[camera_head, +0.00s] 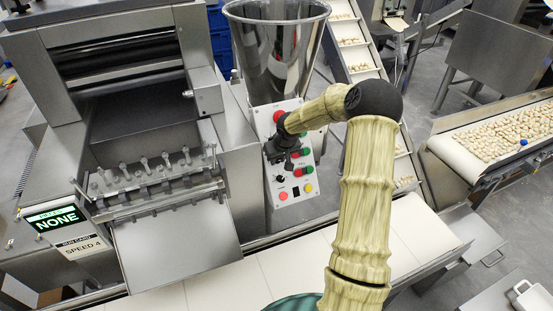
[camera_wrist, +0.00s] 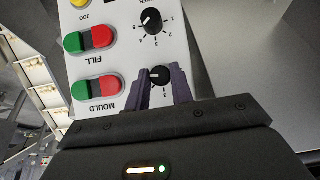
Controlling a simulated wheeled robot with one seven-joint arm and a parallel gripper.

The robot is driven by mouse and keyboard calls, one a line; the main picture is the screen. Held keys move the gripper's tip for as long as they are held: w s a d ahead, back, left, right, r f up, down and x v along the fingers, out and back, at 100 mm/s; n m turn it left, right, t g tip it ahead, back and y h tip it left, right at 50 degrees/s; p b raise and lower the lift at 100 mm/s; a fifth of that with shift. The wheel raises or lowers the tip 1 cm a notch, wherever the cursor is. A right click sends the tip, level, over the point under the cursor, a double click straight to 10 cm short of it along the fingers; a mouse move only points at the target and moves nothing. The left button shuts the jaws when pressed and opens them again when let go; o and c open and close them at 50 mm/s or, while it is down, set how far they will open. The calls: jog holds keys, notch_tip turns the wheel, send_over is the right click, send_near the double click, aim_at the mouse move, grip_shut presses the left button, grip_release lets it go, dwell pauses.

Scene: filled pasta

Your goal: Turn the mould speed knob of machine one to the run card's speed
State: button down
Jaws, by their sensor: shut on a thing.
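The mould speed knob (camera_wrist: 160,76) is a small black dial on the white control panel (camera_head: 310,177). It sits beside the red and green MOULD buttons (camera_wrist: 97,88) in the wrist view, where the panel appears upside down. My gripper (camera_wrist: 160,72) is shut on this knob, one dark finger on each side. The knob's white pointer mark faces picture left. The fingers cover part of its number scale. In the head view, my gripper (camera_head: 275,153) reaches the panel and hides the knob. The run card (camera_head: 82,247) reads SPEED 4.
A second black knob (camera_wrist: 152,21) with its own scale is beside the FILL buttons (camera_wrist: 89,40). A screen (camera_head: 55,219) above the run card reads NONE. A steel hopper (camera_head: 276,45) stands behind the panel, and a white conveyor belt (camera_head: 290,268) runs in front.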

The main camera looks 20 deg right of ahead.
jog(key=shift+w, duration=0.1)
jog(key=shift+a+n+b, duration=0.3)
jog(key=shift+a+b, duration=0.15)
jog(key=shift+b, duration=0.1)
jog(key=n+h+b, duration=0.1)
jog(key=b, duration=0.1)
jog(key=h+b, duration=0.1)
jog(key=b, duration=0.2)
jog(key=shift+d+f+n, duration=0.2)
jog(key=shift+f+n, duration=0.05)
jog(key=shift+n, duration=0.15)
jog(key=n+h+b, duration=0.1)
jog(key=b, duration=0.3)
jog(key=shift+a+n+t, duration=0.1)
jog(key=shift+n+t, duration=0.2)
jog(key=shift+t, duration=0.1)
jog(key=n+h+b, duration=0.1)
jog(key=b, duration=0.3)
jog(key=shift+a+n+h, duration=0.1)
jog(key=shift+n+h, duration=0.2)
jog(key=shift+a+r+n+t+b, duration=0.1)
jog(key=shift+r+n+t+b, duration=0.15)
jog(key=shift+b, duration=0.3)
